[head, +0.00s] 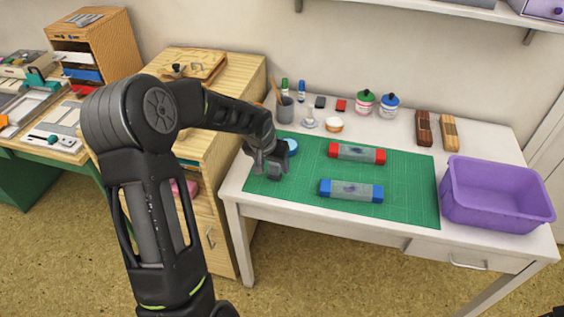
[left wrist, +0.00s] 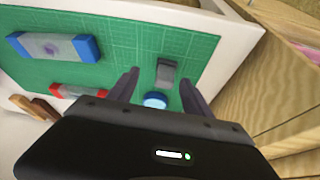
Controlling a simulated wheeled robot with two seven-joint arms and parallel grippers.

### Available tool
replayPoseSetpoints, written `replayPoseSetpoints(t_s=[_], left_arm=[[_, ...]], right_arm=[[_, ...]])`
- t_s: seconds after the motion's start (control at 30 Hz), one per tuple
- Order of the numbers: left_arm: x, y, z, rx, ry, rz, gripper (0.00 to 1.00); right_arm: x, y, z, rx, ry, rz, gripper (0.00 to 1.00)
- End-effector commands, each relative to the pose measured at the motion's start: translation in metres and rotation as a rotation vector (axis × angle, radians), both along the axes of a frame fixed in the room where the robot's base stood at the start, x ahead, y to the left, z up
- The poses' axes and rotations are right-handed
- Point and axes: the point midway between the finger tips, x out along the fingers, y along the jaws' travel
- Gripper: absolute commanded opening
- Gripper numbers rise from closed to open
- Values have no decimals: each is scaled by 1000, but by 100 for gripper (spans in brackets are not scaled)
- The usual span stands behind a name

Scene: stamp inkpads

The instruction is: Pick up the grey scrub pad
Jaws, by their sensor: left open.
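My left gripper (head: 268,172) is over the left end of the green cutting mat, with its fingers pointing down. It is open and empty; both fingers also show in the left wrist view (left wrist: 159,78). The grey scrub pad (left wrist: 166,73) is a small grey block on the mat, seen between the two fingertips in the left wrist view. In the head view the gripper largely hides it. A round light-blue item (head: 291,147) lies close beside the pad and also shows in the left wrist view (left wrist: 155,100). My right gripper is not in view.
Red-ended (head: 357,153) and blue-ended (head: 351,190) inkpads lie on the green mat (head: 410,200). A purple bin (head: 497,207) stands at the right. Pots, bottles and a pen cup (head: 285,110) line the back. A wooden cabinet (head: 215,215) borders the table's left side.

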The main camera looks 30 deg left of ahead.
Motion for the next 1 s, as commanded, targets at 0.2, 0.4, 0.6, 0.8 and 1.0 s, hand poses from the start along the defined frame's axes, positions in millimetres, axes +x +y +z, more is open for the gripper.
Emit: replayPoseSetpoints(t_s=[0.2,0.4,0.6,0.8,1.0], left_arm=[[-1,15,13,26,0,18,58],[0,15,12,26,0,17,58],[6,16,-3,25,1,15,58],[9,17,-12,26,0,17,58],[10,17,-12,25,-1,16,58]], right_arm=[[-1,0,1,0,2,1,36],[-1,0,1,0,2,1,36],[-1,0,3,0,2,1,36],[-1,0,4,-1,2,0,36],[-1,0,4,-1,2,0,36]])
